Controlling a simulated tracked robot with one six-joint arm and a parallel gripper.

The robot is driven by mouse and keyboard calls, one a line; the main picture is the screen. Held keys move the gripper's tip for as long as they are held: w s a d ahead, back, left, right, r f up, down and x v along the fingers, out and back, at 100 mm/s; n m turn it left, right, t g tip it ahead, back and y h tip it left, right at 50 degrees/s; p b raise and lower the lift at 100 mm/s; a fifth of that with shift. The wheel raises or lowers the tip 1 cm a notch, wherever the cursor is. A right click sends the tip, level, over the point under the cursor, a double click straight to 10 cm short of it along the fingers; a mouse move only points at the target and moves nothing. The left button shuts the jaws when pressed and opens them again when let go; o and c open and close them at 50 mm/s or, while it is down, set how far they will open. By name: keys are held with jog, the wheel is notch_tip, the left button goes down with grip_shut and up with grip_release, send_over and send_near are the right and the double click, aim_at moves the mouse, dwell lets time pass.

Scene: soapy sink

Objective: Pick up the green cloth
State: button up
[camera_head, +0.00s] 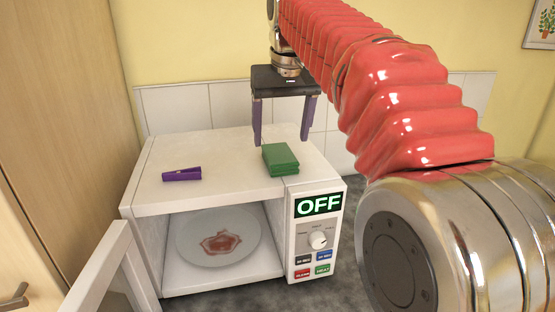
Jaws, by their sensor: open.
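The green cloth (281,158) is a folded, block-like pad lying on top of the white microwave, near its right side. My gripper (281,141) points down from above, with its two purple fingers spread apart. The fingers are empty. The left fingertip shows close to the cloth's upper left corner in the picture, and the right fingertip shows above and to the right of it. I cannot tell the exact height of the fingertips over the cloth.
The microwave (215,150) has its door (108,270) open at the lower left and its display reads OFF. A plate (190,240) with a reddish-brown stain sits inside. A purple object (182,174) lies on top at the left. A wooden cabinet (55,110) stands at the left.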

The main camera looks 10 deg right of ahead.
aim_at(279, 153)
jog(key=shift+x, duration=2.45)
jog(key=shift+s+a, duration=0.1)
jog(key=c, duration=1.1)
jog(key=shift+c, duration=0.2)
notch_tip(279, 153, up, 10)
